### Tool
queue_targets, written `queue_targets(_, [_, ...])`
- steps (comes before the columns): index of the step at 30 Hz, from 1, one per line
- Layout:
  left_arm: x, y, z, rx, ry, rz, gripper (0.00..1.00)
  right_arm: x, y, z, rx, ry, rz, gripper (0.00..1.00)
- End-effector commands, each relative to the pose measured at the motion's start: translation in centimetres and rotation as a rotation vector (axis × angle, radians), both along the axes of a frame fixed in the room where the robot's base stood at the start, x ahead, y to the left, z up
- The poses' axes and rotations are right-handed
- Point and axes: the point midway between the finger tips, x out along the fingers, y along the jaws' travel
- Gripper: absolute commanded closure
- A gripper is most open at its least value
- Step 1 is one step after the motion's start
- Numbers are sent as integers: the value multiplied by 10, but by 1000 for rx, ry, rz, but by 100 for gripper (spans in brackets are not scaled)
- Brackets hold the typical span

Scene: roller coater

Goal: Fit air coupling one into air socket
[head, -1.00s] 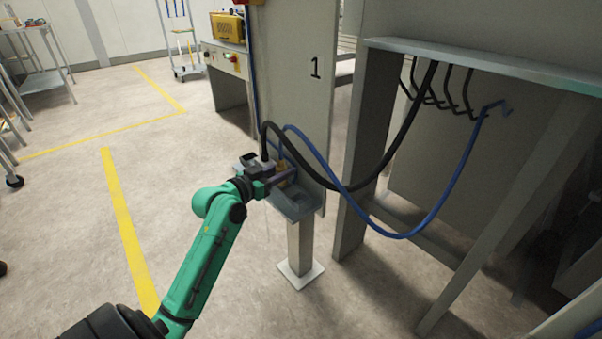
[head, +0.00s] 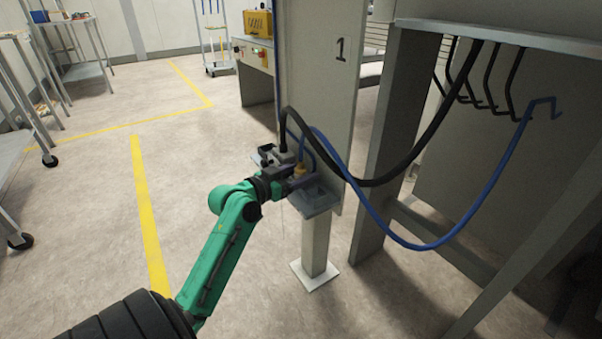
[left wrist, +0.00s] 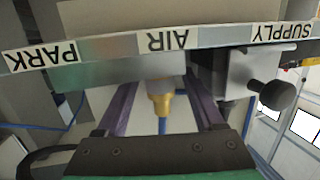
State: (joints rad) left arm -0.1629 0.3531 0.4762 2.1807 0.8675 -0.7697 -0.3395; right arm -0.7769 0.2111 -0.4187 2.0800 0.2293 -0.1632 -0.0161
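The air coupling (head: 302,170) is a small brass fitting on the end of a blue hose (head: 378,217). It stands at the small station on the post marked 1. In the left wrist view the brass coupling (left wrist: 161,103) sits below the AIR label, between my two fingers, with a visible gap on each side. My left gripper (left wrist: 163,105) is open around it; in the head view my left gripper (head: 296,179) is at the station. The air socket's opening is hidden, so I cannot tell how far the coupling is seated. My right gripper is out of view.
A label strip (left wrist: 110,50) reads PARK, AIR and SUPPLY. A grey block with a black knob (left wrist: 272,95) is beside one finger. A black hose (head: 400,165) arches close by to hooks under the frame (head: 490,35).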

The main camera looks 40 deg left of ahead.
Motion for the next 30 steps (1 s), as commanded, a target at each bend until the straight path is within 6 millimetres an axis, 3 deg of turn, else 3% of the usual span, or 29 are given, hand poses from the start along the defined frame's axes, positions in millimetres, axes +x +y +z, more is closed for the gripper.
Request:
queue_targets(11, [-4, 0, 4, 0, 0, 0, 31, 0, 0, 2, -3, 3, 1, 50])
queue_targets(16, [-33, 3, 9, 2, 3, 1, 31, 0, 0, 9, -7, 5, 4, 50])
queue_targets(24, [-99, 10, 17, 0, 4, 2, 31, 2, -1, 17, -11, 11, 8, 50])
queue_targets(30, [-118, 11, 21, 1, -1, 0, 31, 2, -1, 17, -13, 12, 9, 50])
